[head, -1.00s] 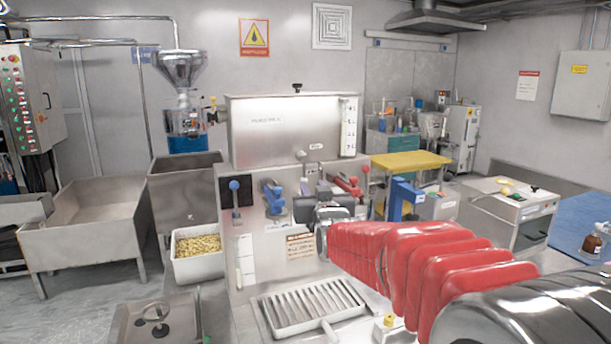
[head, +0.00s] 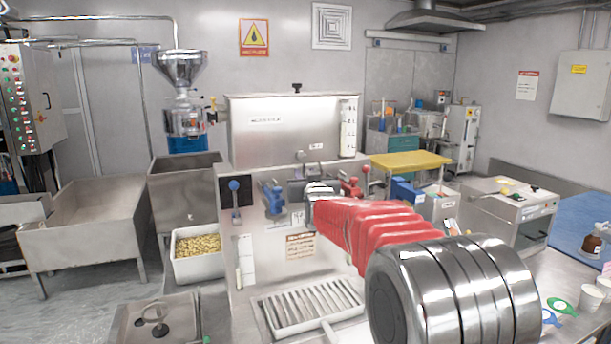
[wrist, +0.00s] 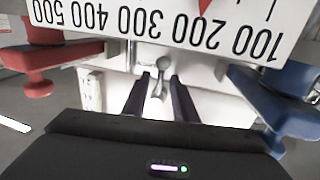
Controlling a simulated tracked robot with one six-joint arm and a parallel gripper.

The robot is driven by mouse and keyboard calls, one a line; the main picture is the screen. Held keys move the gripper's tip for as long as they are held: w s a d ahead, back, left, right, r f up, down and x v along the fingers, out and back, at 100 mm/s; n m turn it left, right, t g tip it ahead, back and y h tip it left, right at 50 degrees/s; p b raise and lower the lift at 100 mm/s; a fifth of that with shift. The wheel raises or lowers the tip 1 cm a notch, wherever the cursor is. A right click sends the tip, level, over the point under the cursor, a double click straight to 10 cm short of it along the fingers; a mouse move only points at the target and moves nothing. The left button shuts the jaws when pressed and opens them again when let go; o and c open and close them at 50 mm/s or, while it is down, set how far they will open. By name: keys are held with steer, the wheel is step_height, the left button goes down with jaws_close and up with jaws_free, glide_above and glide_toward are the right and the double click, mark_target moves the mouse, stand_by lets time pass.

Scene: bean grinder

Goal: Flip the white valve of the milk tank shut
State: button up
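The milk tank (head: 290,135) is a steel box in the middle of the head view, with a white scale strip on its right side. The scale (wrist: 150,22) appears upside down in the wrist view. The white valve shows as a pale grey lever with a round knob (wrist: 162,64) in the wrist view; its knob (head: 300,156) also shows below the tank. My gripper (wrist: 160,84) is open, its two dark fingers apart on either side of the lever. I cannot tell whether they touch it. In the head view my gripper (head: 318,188) partly hides the valve area.
A blue valve (wrist: 290,98) and a red valve (wrist: 45,70) flank the fingers closely. They also show as the blue valve (head: 273,198) and red valve (head: 350,187) in the head view. A slatted drip tray (head: 310,305) lies below. Cups (head: 563,281) stand at right.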

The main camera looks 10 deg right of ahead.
steer(key=shift+w, duration=0.35)
jaws_close()
steer(key=shift+d, duration=0.1)
stand_by(1.2)
